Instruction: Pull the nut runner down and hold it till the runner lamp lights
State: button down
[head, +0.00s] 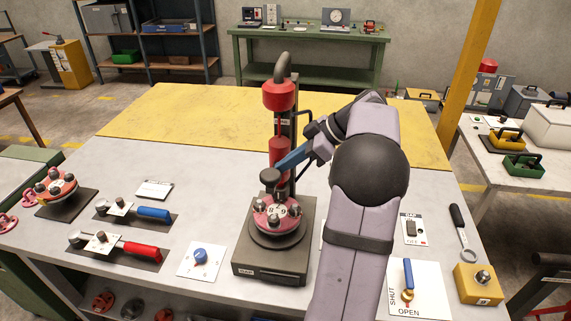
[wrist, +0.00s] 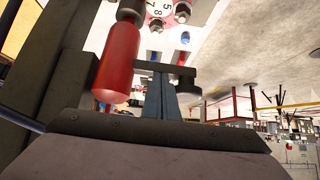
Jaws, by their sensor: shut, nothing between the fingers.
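The nut runner (head: 279,97) is a red-bodied tool on a dark column, with a second red part (head: 279,152) lower down; its red cylinder also shows in the wrist view (wrist: 118,62). A dark arm with a round black knob (head: 269,175) sticks out beside it; the knob also shows in the wrist view (wrist: 188,86). My gripper (head: 281,166) is shut and empty, its blue fingers (wrist: 160,82) at this arm, close to the knob. I cannot tell whether they touch. Below is the pink flanged spool (head: 274,213) with several nuts. I cannot identify a runner lamp.
Left are a red-handled lever (head: 140,249), a blue-handled lever (head: 153,212) and another flanged part (head: 54,186). A blue knob (head: 200,256) sits in front. Right are a shut/open valve plate (head: 432,300) and a yellow box (head: 478,292). The yellow table area behind is clear.

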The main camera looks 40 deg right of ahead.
notch_tip(320, 180, down, 3)
jog(key=shift+s+r+b, duration=0.1)
jog(key=shift+r+b, duration=0.1)
jog(key=shift+b, duration=0.85)
jog(key=shift+f, duration=0.1)
jog(key=w+a+r+v, duration=0.1)
jog(key=r+v, duration=0.1)
jog(key=v, duration=1.1)
jog(key=shift+w+a+r, duration=0.2)
jog(key=shift+w+r, duration=0.05)
